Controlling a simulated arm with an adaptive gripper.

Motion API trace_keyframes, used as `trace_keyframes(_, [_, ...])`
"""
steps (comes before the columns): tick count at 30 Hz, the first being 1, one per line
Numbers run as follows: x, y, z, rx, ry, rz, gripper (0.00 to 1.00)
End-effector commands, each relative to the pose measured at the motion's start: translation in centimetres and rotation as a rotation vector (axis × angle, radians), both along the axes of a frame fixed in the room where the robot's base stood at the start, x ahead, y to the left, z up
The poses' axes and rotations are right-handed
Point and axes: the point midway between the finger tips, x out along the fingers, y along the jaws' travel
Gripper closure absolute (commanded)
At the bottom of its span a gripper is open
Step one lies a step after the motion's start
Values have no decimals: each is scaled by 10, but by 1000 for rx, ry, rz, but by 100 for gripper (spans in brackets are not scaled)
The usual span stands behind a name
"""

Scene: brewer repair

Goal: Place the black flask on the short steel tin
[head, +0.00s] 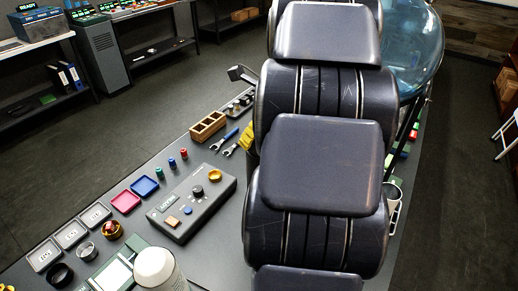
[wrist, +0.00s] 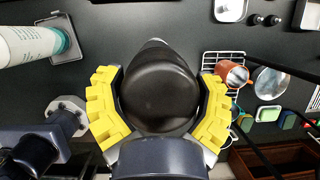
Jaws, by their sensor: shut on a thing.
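The black flask (wrist: 158,104) fills the middle of the wrist view, seen from close behind. My gripper (wrist: 159,80) is shut on it, with one yellow finger on each side. In the head view my arm hides the flask and nearly all of my gripper; only a bit of yellow shows at the arm's left edge. A silvery metal vessel (wrist: 272,82) stands right of the flask in the wrist view, beside an orange cup (wrist: 232,73). I cannot tell whether it is the short steel tin. What lies beneath the flask is hidden.
A white bottle (wrist: 28,45) stands left in the wrist view. A white wire rack (wrist: 222,60) is close to the right finger. In the head view, a grey control box (head: 192,208), coloured trays (head: 126,201) and a wooden caddy (head: 208,127) occupy the bench left of my arm.

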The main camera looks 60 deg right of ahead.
Motion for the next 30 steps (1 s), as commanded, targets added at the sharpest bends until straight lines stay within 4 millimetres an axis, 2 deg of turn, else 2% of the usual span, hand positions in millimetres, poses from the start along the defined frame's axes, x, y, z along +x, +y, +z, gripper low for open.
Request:
trace_keyframes(6, [1,1,-28,3,1,3,60])
trace_keyframes(16, [1,0,-31,-1,0,3,60])
trace_keyframes(17, [0,0,-31,-2,0,2,14])
trace_keyframes(18, [0,0,-31,-2,0,3,0])
trace_keyframes(26, [0,0,-30,-1,0,3,0])
trace_keyframes(30, [-2,-1,-22,-5,0,1,0])
